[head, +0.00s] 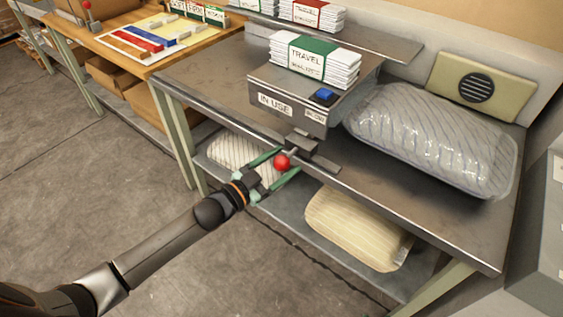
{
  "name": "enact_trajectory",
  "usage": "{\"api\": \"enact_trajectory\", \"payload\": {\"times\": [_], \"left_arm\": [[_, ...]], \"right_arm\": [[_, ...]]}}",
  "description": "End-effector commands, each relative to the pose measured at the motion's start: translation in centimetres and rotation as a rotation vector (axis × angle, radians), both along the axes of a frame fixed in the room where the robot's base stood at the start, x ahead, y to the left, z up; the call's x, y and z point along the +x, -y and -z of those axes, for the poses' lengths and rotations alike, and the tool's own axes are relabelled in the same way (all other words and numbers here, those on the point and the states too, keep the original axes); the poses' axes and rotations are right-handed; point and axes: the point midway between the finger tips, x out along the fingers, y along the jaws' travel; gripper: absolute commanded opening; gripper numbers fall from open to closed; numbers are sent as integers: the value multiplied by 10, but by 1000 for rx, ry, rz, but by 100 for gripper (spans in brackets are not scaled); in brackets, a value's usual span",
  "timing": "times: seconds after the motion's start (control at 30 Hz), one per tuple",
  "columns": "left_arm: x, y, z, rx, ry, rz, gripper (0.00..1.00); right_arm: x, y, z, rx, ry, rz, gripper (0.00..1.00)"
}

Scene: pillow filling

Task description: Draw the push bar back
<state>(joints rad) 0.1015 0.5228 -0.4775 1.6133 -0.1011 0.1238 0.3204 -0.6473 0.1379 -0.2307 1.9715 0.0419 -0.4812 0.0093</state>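The push bar is a short metal rod (293,150) ending in a red ball knob (282,162). It sticks out from the front of the grey metal machine (289,99) labelled "IN USE", over the bench's front edge. My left gripper (288,161) reaches in from the lower left with its green fingers spread on either side of the red knob. The fingers look open, with gaps between them and the knob; any contact is hard to tell. My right gripper is not in view.
Stacked "TRAVEL" packs (314,60) sit on the machine, beside a blue button (323,96). A plastic-wrapped striped pillow (432,139) lies on the steel bench (455,228) at right. Pillows (357,228) lie on the lower shelf. The floor at left is clear.

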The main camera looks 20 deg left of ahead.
Motion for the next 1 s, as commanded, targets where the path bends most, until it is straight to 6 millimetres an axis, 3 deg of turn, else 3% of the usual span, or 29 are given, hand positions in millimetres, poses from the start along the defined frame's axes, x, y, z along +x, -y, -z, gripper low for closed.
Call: {"api": "enact_trajectory", "payload": {"times": [0.07, 0.6, 1.0], "left_arm": [[0, 0, 0, 0, 0, 0, 61], [-1, 0, 0, 0, 0, 1, 0], [-1, 0, 0, 0, 0, 1, 0]], "right_arm": [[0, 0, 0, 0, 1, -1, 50], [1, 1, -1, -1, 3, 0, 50], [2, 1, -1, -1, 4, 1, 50]]}}
